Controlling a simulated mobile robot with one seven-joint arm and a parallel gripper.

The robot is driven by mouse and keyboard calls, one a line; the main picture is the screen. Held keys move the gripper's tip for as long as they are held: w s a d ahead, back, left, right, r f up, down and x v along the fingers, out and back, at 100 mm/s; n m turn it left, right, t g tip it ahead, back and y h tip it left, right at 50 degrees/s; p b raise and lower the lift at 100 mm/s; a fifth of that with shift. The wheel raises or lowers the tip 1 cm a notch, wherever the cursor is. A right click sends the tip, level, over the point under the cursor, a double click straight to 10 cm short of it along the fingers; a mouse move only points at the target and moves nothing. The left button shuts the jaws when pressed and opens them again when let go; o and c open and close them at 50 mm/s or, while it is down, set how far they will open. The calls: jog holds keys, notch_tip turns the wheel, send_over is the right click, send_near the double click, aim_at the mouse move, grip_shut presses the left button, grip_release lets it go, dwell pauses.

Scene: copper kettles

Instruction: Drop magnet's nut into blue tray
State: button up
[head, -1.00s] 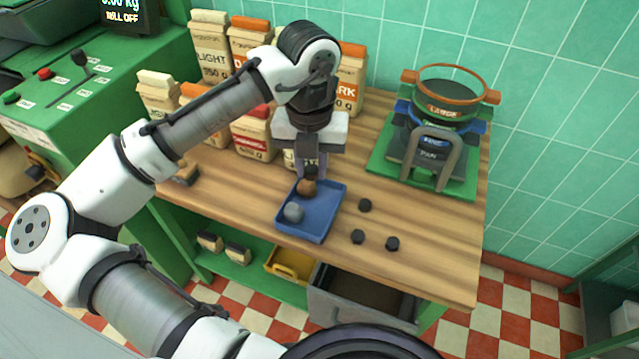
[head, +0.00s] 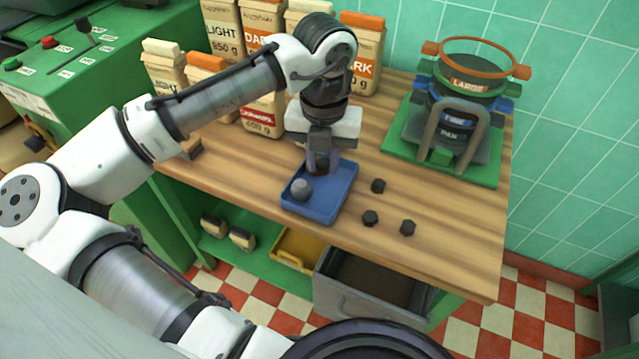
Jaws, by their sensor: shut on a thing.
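The blue tray (head: 332,205) lies on the wooden bench in the head view. A grey rounded lump (head: 301,189) sits in its left part. My gripper (head: 320,162) points down over the tray's far part and is shut on a small dark brownish thing (head: 321,168). The fingers partly cover it. I cannot tell the magnet from its nut in this thing, nor whether it touches the tray. Three dark nut-like pieces, one nearest the tray (head: 378,186), one in front (head: 370,218) and one farther right (head: 407,228), lie on the bench right of the tray.
Several paper bags (head: 262,115) stand behind my gripper along the wall. A green stand with stacked rings (head: 455,125) is at the back right. An open grey drawer (head: 345,290) and a yellow bin (head: 293,252) are below. Bare bench lies at the front right.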

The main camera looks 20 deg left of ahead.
jog(key=o, duration=1)
jog(key=shift+o, duration=0.2)
notch_tip(320, 180, up, 14)
jog(key=shift+f, duration=0.1)
